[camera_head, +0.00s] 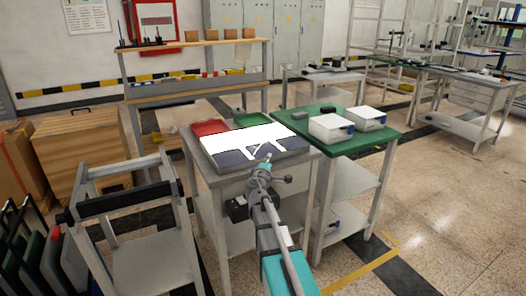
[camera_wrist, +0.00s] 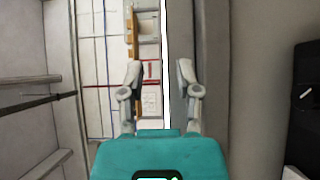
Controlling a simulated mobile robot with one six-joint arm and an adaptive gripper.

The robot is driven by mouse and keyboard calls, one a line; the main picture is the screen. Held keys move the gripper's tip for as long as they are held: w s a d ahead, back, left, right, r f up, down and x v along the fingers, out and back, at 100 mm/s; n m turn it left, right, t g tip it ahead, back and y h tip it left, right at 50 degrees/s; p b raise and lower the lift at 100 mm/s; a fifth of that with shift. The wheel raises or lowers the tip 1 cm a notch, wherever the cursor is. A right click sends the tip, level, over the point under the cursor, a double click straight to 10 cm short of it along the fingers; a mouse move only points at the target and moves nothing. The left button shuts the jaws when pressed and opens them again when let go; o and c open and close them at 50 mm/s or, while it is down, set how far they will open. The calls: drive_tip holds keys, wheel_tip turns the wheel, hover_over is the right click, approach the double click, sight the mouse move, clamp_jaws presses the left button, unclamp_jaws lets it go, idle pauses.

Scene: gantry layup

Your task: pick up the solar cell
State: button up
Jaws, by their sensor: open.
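Dark blue flat pieces, probably solar cells (camera_head: 233,158), lie along the near edge of a grey tray on a grey table; I cannot tell how many there are. A bright white sheet or panel (camera_head: 243,138) covers most of the tray. My gripper (camera_head: 264,150) appears over the near part of the tray, in front of the dark blue pieces; its height above them is unclear. In the wrist view my gripper (camera_wrist: 158,70) has its two fingers apart, with nothing clearly held between them. No solar cell can be made out in that view.
A red bin (camera_head: 210,127) and a green bin (camera_head: 250,119) sit behind the white panel. A green-topped table (camera_head: 350,138) with two white boxes (camera_head: 331,127) adjoins on the right. A grey rack (camera_head: 135,215) stands to the left. Open floor lies to the right.

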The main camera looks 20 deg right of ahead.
sight(263, 150)
drive_tip(key=shift+x, duration=2.35)
drive_tip(key=shift+f, duration=0.1)
clamp_jaws()
